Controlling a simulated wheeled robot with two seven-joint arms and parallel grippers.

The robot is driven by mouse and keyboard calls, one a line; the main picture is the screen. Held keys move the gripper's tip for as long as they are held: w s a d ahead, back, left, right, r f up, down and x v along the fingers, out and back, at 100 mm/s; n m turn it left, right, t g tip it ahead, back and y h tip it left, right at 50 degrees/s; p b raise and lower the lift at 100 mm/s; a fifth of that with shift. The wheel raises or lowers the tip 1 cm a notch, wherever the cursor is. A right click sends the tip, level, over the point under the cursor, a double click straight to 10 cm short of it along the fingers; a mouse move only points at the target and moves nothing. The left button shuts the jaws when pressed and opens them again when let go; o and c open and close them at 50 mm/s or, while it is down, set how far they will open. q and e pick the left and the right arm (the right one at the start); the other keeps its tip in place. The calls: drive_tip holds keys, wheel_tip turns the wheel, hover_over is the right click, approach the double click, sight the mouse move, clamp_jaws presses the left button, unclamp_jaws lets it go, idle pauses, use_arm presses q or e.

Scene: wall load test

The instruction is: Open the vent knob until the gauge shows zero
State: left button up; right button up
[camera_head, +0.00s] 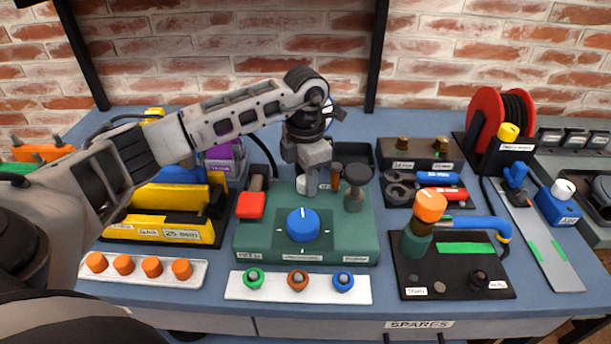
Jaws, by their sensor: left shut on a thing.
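A green box (250,242) stands on the bench in the middle, with a large blue knob (302,224) with a white line on its front part. My left gripper (310,186) reaches down over the back of this box, behind the blue knob. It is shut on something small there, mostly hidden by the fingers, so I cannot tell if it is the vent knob. A white part shows beside the fingers. An orange knob (430,206) tops a dark green cylinder on a black plate at right. I cannot make out a gauge reading. My right gripper is not in view.
A red block (251,205) and a dark mushroom-shaped post (357,183) flank the gripper on the box. A white strip with three coloured rings (298,287) lies in front. Yellow blocks (160,229) stand left; a red reel (485,118) stands back right.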

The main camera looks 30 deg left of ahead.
use_arm(q)
drive_tip(key=shift+n, duration=1.4)
drive_tip(key=o, duration=1)
drive_tip(key=shift+r, duration=0.15)
wheel_tip(320, 180, up, 16)
drive_tip(key=shift+f, duration=0.15)
